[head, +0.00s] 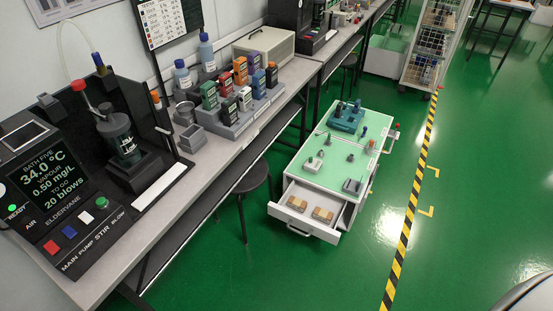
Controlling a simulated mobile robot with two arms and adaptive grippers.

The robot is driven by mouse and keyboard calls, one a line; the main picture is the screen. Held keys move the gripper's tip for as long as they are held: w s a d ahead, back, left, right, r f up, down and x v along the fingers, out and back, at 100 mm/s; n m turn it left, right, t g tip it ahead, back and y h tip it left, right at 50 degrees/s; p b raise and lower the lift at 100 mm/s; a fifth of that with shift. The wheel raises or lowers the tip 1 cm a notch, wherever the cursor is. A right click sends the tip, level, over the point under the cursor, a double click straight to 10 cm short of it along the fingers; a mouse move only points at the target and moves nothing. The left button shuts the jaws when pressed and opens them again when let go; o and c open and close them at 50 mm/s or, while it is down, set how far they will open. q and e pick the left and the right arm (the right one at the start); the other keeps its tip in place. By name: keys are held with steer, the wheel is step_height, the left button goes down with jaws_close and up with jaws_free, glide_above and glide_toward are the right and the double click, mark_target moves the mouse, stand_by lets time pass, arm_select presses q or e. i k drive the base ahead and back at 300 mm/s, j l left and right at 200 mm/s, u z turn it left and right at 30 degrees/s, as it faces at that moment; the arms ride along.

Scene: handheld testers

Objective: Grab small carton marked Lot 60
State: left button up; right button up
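Two small brown cartons lie apart in an open drawer (305,226) of the white cabinet: one carton (297,203) on the left and another carton (323,214) on the right. Any lot markings on them are too small to read, so I cannot tell which is Lot 60. Neither of my grippers shows in the head view.
The white cabinet (312,183) has small tools and a blue fixture (346,116) on its green top. A stool (243,179) stands left of it, beside the long bench (225,152) with testers. Green floor (300,275) is clear in front, and a striped line (408,220) runs right.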

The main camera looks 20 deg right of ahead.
mark_target(325, 216)
steer(key=z, duration=0.85)
